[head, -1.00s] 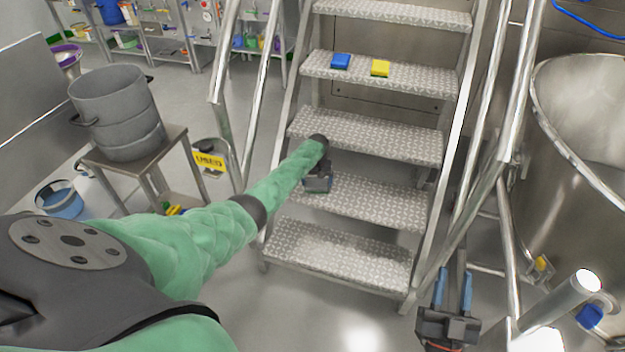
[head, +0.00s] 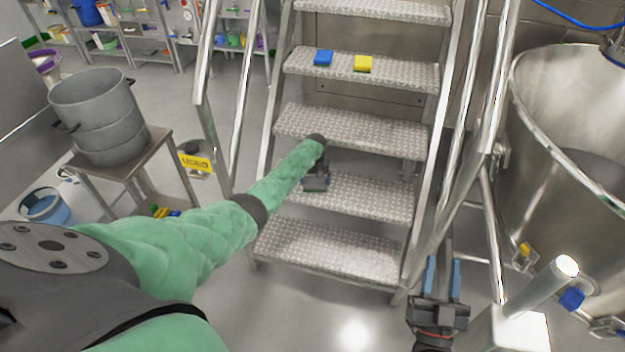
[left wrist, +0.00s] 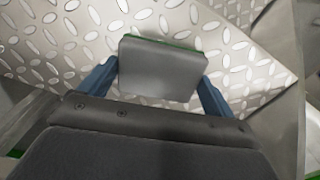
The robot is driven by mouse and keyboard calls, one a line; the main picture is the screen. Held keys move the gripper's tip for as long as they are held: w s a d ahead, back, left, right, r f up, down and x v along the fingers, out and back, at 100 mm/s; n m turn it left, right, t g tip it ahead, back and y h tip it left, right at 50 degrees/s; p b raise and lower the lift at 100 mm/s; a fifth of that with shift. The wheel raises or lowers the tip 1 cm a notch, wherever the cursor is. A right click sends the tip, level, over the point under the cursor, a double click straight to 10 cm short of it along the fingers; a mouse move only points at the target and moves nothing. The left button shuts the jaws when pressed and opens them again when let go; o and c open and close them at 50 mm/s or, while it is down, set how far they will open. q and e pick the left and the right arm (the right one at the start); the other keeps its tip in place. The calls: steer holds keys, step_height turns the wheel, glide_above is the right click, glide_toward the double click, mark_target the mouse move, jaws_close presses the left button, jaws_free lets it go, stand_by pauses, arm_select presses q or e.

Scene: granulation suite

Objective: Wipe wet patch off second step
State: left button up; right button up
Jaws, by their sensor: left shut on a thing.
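The metal stairs have patterned treads. The second step (head: 372,197) from the bottom lies under my left gripper (head: 316,186), near its left part. My left gripper (left wrist: 160,88) is shut on a grey block-shaped pad with a green edge (left wrist: 160,70), seen between its blue fingers. The patterned tread lies just beyond the pad; I cannot tell whether they touch. I cannot clearly make out a wet patch on the second step. My right gripper (head: 442,280) is open and empty, right of the bottom step (head: 330,248).
A blue sponge (head: 323,57) and a yellow sponge (head: 363,63) lie on the fourth step. Handrails (head: 470,130) flank the stairs. A large steel vessel (head: 560,150) stands right. A pot (head: 97,115) on a small table and a yellow "USED" sign (head: 196,162) are left.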

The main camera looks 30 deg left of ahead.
mark_target(324, 183)
arm_select(q)
steer(key=shift+w+d+p, duration=0.2)
steer(key=shift+d, duration=0.7)
steer(key=shift+w+d+p, duration=0.2)
steer(key=shift+d, duration=0.65)
steer(key=shift+w+d, duration=0.25)
steer(key=shift+d, duration=0.7)
steer(key=shift+w+d, duration=0.2)
steer(key=shift+d, duration=0.7)
steer(key=shift+p, duration=0.35)
steer(key=shift+s+a+r+p, duration=0.1)
steer(key=shift+s+a+p, duration=0.1)
steer(key=shift+a, duration=0.7)
steer(key=shift+s+a+p, duration=0.15)
steer(key=shift+s+a, duration=0.05)
steer(key=shift+a, duration=0.65)
steer(key=shift+s+a, duration=0.25)
steer(key=shift+a, duration=0.75)
steer(key=shift+s+a, duration=0.25)
steer(key=shift+a, duration=0.75)
steer(key=shift+s+a, duration=0.25)
steer(key=shift+a, duration=0.75)
steer(key=shift+s+a+f, duration=0.1)
steer(key=shift+s+a, duration=0.1)
steer(key=shift+a, duration=0.65)
steer(key=shift+s+a+f, duration=0.1)
steer(key=shift+s+a, duration=0.15)
steer(key=shift+a, duration=0.65)
steer(key=shift+s+a, duration=0.2)
steer(key=shift+a, duration=0.65)
